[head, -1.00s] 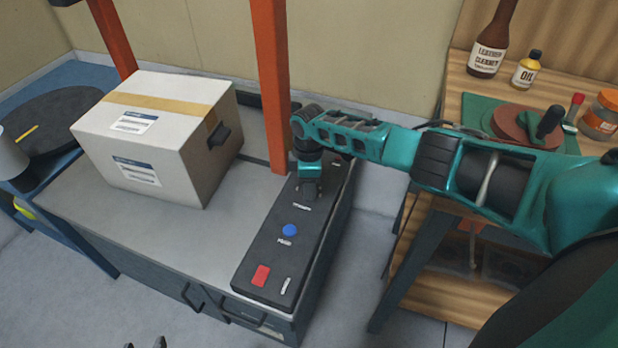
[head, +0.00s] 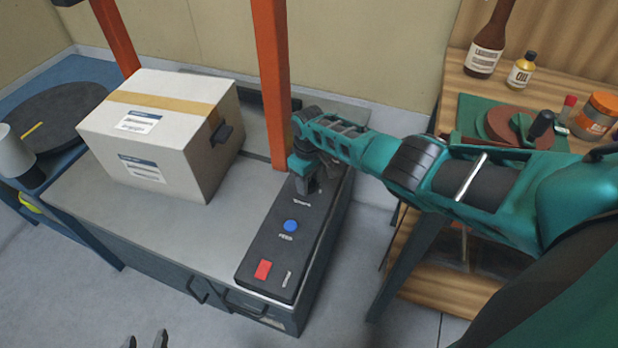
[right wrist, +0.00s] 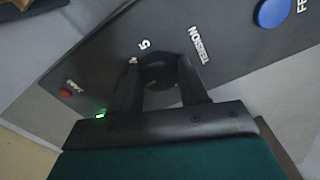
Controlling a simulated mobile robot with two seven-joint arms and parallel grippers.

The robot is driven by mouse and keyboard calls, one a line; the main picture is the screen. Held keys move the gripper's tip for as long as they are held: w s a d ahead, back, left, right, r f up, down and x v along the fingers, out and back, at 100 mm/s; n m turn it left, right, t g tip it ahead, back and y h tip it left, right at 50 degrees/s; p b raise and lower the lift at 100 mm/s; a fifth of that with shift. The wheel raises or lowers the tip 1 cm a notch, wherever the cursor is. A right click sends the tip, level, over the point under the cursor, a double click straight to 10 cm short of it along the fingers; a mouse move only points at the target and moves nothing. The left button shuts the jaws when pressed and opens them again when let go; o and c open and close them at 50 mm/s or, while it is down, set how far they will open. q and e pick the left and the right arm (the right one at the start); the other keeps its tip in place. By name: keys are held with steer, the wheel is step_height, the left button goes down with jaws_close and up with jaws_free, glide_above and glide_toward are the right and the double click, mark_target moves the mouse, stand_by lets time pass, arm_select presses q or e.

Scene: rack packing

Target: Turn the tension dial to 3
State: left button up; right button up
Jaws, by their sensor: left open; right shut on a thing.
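The black control panel (head: 262,238) runs along the right edge of the grey machine top. The dark round tension dial (right wrist: 158,72) sits on the panel beside the printed word TENSION, with a "5" printed near it in the right wrist view. My right gripper (right wrist: 162,82) is shut on the dial, one finger on each side. In the head view my right gripper (head: 305,186) reaches down onto the far part of the panel and hides the dial. The dial's pointer is too dark to read. My left gripper (head: 147,342) is open and empty at the bottom edge.
A blue FEED button (head: 290,226) and a red switch (head: 262,269) are nearer on the panel. A taped carton (head: 165,132) stands on the machine top (head: 215,235). An orange post (head: 273,80) rises close beside my right gripper. A wooden bench (head: 452,105) stands at right.

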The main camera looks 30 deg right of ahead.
mark_target(309, 182)
steer(key=shift+m, duration=0.3)
steer(key=o, duration=1.1)
steer(key=shift+c, duration=0.2)
step_height(309, 182, up, 8)
steer(key=p, duration=0.4)
steer(key=shift+r, duration=2.5)
